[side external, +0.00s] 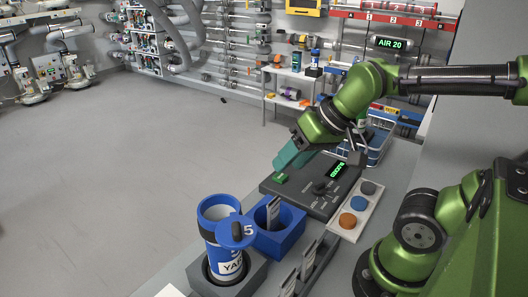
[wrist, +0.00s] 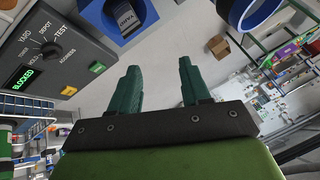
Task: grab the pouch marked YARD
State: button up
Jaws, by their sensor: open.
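A flat grey pouch (side external: 273,213) stands upright in a blue box (side external: 290,240). In the wrist view the pouch (wrist: 124,18) shows at the top, in the blue box (wrist: 100,15), with dark lettering that appears to read YARD. My gripper (side external: 292,158) is over the far end of the control console, behind the box and apart from the pouch. In the wrist view the two teal fingers of my gripper (wrist: 157,82) are spread, with nothing between them. The pouch's lower part is hidden inside the box.
A blue canister (side external: 213,238) with a partly hidden "YA" label and a blue lid (side external: 236,231) marked 5 stands in a grey block. Grey slotted pieces (side external: 310,262) stand nearby. The console (wrist: 55,50) has a dial and a BLOCKED display.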

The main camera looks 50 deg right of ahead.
jog(key=w+n+g, duration=0.3)
jog(key=w+n, duration=0.1)
jog(key=n, duration=0.3)
jog(key=n+g+h, duration=0.2)
jog(key=n+g, duration=0.2)
jog(key=n, duration=1.1)
send_over(274, 202)
jog(key=f, duration=0.8)
jog(key=shift+a+f, duration=0.2)
jog(key=shift+f, duration=0.2)
jog(key=shift+d+f, duration=0.2)
jog(key=shift+f, duration=2.55)
grip_shut()
